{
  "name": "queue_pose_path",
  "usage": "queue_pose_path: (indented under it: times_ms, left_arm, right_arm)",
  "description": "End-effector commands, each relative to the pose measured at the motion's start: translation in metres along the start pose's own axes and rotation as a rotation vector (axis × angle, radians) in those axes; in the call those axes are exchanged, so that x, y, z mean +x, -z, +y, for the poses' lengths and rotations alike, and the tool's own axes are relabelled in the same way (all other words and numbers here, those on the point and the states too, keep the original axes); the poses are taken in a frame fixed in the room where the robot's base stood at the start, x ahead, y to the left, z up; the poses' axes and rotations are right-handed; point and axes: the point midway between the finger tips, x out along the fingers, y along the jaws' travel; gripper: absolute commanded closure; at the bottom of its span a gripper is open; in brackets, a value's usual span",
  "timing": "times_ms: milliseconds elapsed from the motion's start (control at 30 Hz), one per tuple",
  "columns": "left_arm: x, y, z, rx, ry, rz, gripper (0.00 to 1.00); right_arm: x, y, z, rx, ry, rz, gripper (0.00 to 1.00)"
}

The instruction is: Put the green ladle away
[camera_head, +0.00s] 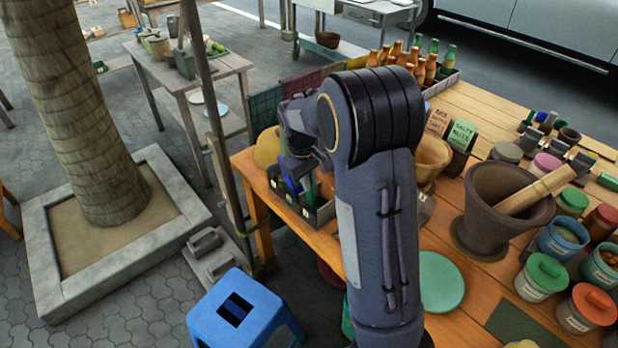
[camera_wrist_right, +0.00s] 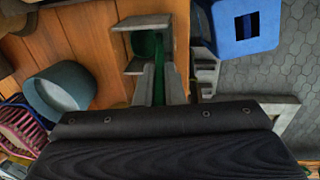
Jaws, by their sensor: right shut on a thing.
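My right gripper (camera_head: 298,172) points down over the dark caddy (camera_head: 318,215) at the table's left corner; my own arm covers much of the view. In the right wrist view, the gripper (camera_wrist_right: 160,85) is shut on a narrow green piece, the green ladle (camera_wrist_right: 161,78). A rounder dark green part of it (camera_wrist_right: 145,43) shows farther off, partly framed by grey plates. A blue item (camera_head: 291,186) shows at the caddy, just under the gripper. I cannot tell whether the ladle is inside a compartment or above it. My left gripper is not in view.
A large mortar with pestle (camera_head: 495,210) stands right of my arm. Lidded jars (camera_head: 540,275), a green disc (camera_head: 441,282) and a bottle crate (camera_head: 445,85) share the table. A blue stool (camera_head: 245,312) stands on the floor beside the table's left edge.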

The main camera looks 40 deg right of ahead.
Motion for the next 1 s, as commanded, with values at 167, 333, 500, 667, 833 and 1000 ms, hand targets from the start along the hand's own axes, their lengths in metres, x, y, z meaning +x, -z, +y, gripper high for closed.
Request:
queue_pose_path:
  times_ms: [167, 333, 500, 667, 833, 1000]
  left_arm:
    - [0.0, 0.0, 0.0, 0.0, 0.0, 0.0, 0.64]
    - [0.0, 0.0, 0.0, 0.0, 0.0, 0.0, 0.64]
    - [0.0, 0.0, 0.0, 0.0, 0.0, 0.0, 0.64]
    - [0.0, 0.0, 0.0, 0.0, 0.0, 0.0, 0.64]
    - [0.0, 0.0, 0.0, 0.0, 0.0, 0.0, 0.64]
    - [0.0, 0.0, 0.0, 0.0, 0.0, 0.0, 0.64]
  right_arm:
    - [0.0, 0.0, 0.0, 0.0, 0.0, 0.0, 1.0]
    - [0.0, 0.0, 0.0, 0.0, 0.0, 0.0, 1.0]
    - [0.0, 0.0, 0.0, 0.001, 0.0, 0.0, 0.76]
    - [0.0, 0.0, 0.0, 0.001, 0.0, 0.0, 0.66]
    - [0.0, 0.0, 0.0, 0.001, 0.0, 0.0, 0.66]
    - [-0.015, 0.001, 0.0, 0.001, 0.001, 0.004, 0.66]
